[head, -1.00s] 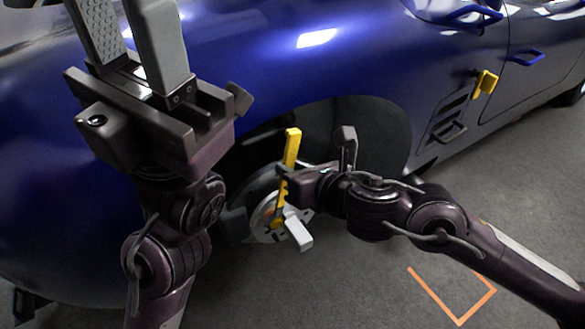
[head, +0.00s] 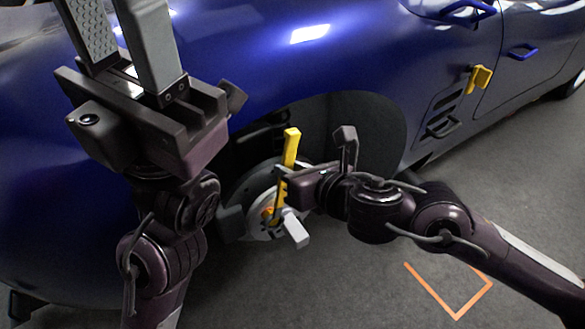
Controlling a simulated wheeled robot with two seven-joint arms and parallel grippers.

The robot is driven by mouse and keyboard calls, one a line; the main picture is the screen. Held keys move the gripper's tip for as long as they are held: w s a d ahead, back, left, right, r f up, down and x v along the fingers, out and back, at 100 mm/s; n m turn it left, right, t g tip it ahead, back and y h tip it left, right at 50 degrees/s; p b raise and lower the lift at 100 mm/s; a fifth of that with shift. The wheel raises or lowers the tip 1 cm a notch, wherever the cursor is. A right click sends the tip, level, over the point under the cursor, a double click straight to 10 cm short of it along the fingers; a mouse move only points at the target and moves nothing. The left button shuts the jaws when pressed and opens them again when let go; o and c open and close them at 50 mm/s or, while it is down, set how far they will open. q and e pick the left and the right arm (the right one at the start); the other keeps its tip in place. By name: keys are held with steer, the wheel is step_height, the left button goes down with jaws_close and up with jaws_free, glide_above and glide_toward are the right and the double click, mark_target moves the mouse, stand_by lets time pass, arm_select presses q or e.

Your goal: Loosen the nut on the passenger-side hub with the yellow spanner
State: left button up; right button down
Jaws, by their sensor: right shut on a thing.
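The yellow spanner (head: 291,150) stands nearly upright in front of the hub (head: 257,196) in the car's wheel arch. Its lower end is at the hub's centre, by a small orange part (head: 267,214). The nut is too hidden there to tell whether the spanner is seated on it. My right gripper (head: 284,187) comes in from the right and is shut on the spanner's middle. One pale finger shows below the grip. My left gripper (head: 118,38) is at the upper left, fingers pointing up, apart and empty, away from the spanner.
The blue car body (head: 232,75) fills the background, with the dark wheel arch (head: 365,125) around the hub. A yellow block (head: 479,78) sits on the car's side. An orange floor mark (head: 456,314) lies on the open grey floor at lower right.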

steer(key=shift+s+d+b, duration=0.2)
steer(key=shift+s+d, duration=0.55)
steer(key=shift+s, duration=0.25)
steer(key=shift+s+d+b, duration=0.15)
steer(key=shift+s+d, duration=0.55)
steer(key=shift+s, duration=0.3)
steer(key=shift+r, duration=0.1)
